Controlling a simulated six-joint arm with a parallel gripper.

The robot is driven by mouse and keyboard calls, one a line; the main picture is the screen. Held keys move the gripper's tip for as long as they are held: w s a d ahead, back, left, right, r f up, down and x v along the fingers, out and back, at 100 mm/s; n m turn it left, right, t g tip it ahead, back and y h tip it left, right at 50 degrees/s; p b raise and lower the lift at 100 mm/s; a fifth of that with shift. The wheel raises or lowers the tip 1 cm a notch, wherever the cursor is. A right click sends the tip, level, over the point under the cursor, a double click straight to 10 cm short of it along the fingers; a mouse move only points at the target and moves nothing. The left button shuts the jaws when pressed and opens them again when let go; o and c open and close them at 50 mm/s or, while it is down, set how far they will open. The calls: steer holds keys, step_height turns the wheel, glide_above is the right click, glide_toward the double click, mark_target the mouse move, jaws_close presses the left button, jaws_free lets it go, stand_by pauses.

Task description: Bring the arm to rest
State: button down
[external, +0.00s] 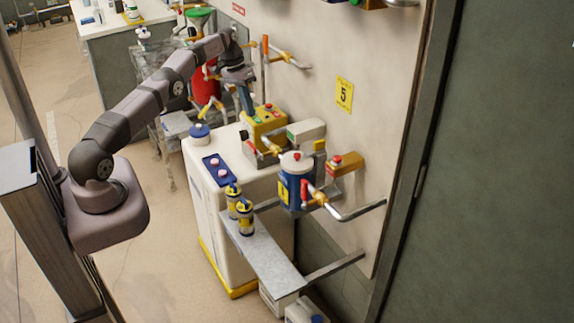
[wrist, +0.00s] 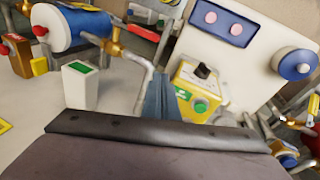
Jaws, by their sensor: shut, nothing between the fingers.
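My arm reaches from its base at the left across to the wall equipment. My gripper (external: 246,103) points down just behind and above the yellow control box (external: 266,120) with coloured buttons. The gripper is shut and empty. In the wrist view the shut blue-grey fingers (wrist: 160,98) show beside the yellow box (wrist: 200,88) with its green button and black knob. I cannot tell whether the fingertips touch anything.
A white cabinet (external: 215,185) carries a blue panel with pink buttons. A blue canister (external: 296,185) with pipes is on the wall. Two small yellow-and-blue bottles stand on a grey shelf (external: 268,262). A red cylinder (external: 205,82) is behind my arm. Open floor lies between base and cabinet.

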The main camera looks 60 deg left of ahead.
steer(key=s+d+f+n+g, duration=0.15)
steer(key=s+f, duration=0.25)
steer(key=f, duration=0.4)
steer(key=s+f+n+g, duration=0.1)
steer(key=s+f+n, duration=0.25)
steer(key=f, duration=0.45)
steer(key=s+d+f, duration=0.1)
steer(key=s+d, duration=0.3)
steer(key=s, duration=0.3)
steer(key=s+d+r+m+g+y, duration=0.1)
steer(key=s+d+r+m, duration=0.1)
steer(key=s+d+r, duration=0.35)
steer(key=s+d+r+m+g, duration=0.1)
steer(key=s+d+r, duration=0.1)
steer(key=s+d, duration=0.55)
steer(key=s+d+r+m+g+y, duration=0.1)
steer(key=s+d+r+m, duration=0.15)
steer(key=s+d, duration=0.4)
step_height(320, 180, up, 7)
steer(key=w+d+m+t, duration=0.2)
steer(key=t, duration=0.1)
steer(key=shift+w+d+t+y, duration=0.3)
steer(key=shift+d+t, duration=0.05)
